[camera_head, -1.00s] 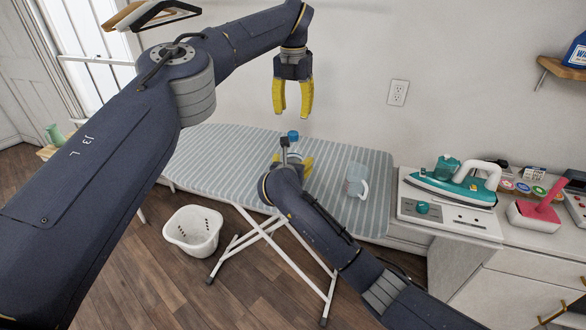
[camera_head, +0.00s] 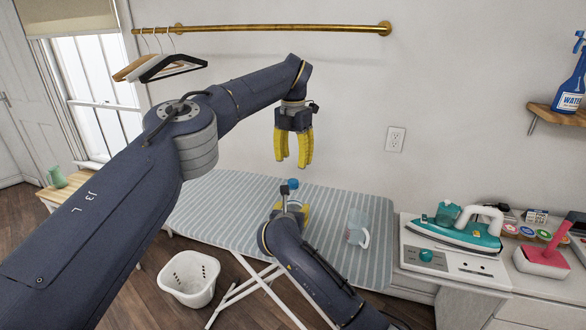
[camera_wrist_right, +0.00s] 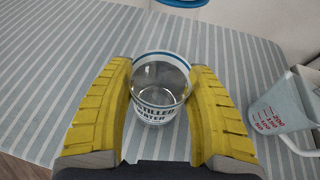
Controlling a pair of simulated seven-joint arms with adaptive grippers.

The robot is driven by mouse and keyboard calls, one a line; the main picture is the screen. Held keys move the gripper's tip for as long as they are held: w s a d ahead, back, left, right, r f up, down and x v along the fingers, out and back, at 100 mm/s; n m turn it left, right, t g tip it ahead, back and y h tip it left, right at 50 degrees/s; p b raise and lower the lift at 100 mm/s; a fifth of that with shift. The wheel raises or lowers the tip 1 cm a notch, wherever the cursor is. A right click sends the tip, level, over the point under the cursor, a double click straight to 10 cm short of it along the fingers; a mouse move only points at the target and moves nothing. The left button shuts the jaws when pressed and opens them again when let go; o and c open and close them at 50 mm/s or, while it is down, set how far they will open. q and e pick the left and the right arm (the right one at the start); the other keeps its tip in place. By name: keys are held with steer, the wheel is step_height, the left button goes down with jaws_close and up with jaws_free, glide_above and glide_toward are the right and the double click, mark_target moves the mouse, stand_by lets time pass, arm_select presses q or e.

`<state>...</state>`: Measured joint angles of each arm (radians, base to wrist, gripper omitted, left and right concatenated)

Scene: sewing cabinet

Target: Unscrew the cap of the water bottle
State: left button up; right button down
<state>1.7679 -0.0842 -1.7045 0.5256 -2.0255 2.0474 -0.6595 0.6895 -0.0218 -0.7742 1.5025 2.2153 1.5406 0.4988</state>
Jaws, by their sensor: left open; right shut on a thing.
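The clear water bottle stands on the striped ironing board (camera_head: 215,205). Its blue cap (camera_head: 293,184) shows above my right gripper (camera_head: 290,210), whose arm hides most of the bottle's body in the head view. In the right wrist view, the bottle (camera_wrist_right: 160,88) has blue lettering and a blue ring, and the yellow fingers of my right gripper (camera_wrist_right: 162,72) are shut on it from both sides. My left gripper (camera_head: 293,163) points down, open and empty, with its fingertips a little above the cap.
A clear measuring jug (camera_head: 357,228) stands on the board right of the bottle. A teal iron (camera_head: 458,232) is on the cabinet at right. A white basket (camera_head: 189,278) is on the floor. A blue spray bottle (camera_head: 570,95) stands on a wall shelf.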

mark_target(293, 181)
arm_select(q)
steer(key=m, duration=1.1)
steer(key=shift+m, duration=0.4)
steer(key=m, duration=1.2)
steer(key=shift+f, duration=4)
jaws_close()
